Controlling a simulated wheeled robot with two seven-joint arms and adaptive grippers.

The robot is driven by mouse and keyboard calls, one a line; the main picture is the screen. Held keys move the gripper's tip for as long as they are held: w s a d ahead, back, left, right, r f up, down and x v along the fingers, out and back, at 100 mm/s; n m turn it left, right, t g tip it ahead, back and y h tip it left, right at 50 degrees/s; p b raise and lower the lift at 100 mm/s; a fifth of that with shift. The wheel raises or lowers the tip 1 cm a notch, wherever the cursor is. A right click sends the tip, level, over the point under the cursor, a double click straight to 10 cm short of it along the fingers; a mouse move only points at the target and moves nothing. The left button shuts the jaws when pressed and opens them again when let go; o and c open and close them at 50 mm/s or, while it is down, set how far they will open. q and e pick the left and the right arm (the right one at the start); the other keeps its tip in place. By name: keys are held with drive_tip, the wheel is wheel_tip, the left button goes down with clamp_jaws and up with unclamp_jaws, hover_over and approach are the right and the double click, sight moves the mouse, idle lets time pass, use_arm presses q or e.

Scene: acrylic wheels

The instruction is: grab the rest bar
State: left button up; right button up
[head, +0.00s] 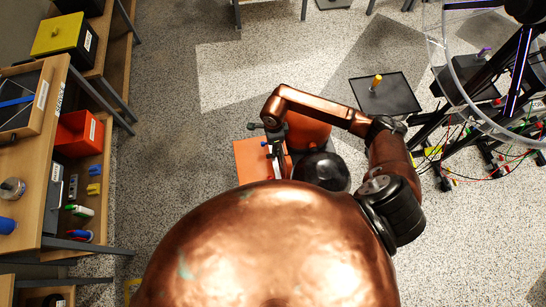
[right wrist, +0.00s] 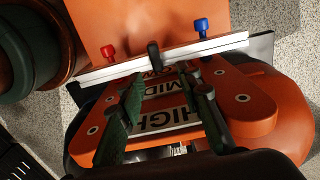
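A silver-white bar (right wrist: 205,46) crosses the upper part of the right wrist view, slightly tilted, with a black block (right wrist: 154,56) at its middle; it looks like the rest bar. A red knob (right wrist: 108,51) and a blue knob (right wrist: 201,26) stand beside it. Below it is an orange mount (right wrist: 245,103) with labels reading LOW, MID and HIGH. My right gripper (right wrist: 163,82) is open, its two fingers apart over the labels, with the black block ahead between the tips. In the head view, my right gripper (head: 273,133) is over the orange panel (head: 249,160). My left gripper is not in view.
A wooden shelf (head: 60,95) with an orange bin (head: 78,134) stands at the left. A black tray (head: 386,94) with a yellow object lies on the floor. A stand with a clear wheel (head: 440,60) and loose cables is at the right. Speckled floor lies between.

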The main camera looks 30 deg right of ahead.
sight(271, 157)
drive_tip(key=shift+s+a+f+p, duration=0.1)
drive_tip(key=shift+f+p, duration=0.1)
drive_tip(key=shift+f, duration=1.15)
drive_tip(key=shift+s+f+p, duration=0.1)
drive_tip(key=shift+f+p, duration=0.05)
drive_tip(key=shift+f, duration=1.2)
clamp_jaws()
